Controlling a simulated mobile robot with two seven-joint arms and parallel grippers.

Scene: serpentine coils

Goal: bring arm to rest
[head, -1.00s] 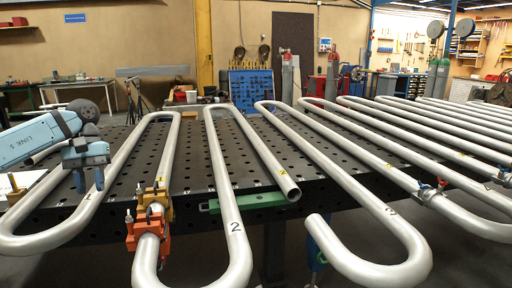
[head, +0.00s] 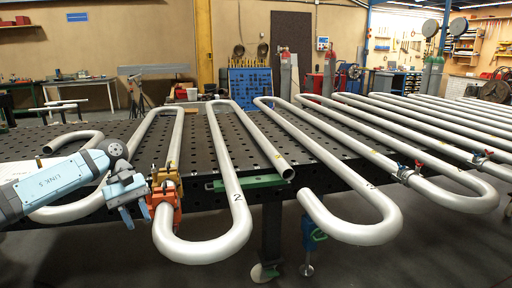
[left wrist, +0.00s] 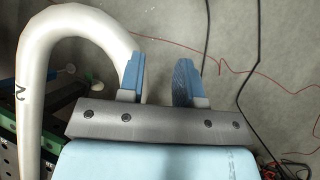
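My left arm comes in from the left in the head view. Its gripper (head: 136,216) points down in front of the table's near edge, beside the orange clamp (head: 166,190) on a serpentine pipe. In the left wrist view the two blue fingers (left wrist: 160,65) stand apart with nothing between them. A pale pipe bend (left wrist: 75,18) marked 2 curves beside and behind the left finger; I cannot tell whether they touch. Grey floor shows past the fingers. My right gripper is not in view.
Serpentine coils, including the one marked 2 (head: 232,190), lie on the black perforated table (head: 205,160) and overhang its near edge. Clamps with red and blue handles (head: 405,172) sit on a right-hand coil. Cables (left wrist: 255,70) lie on the floor. Open floor lies in front.

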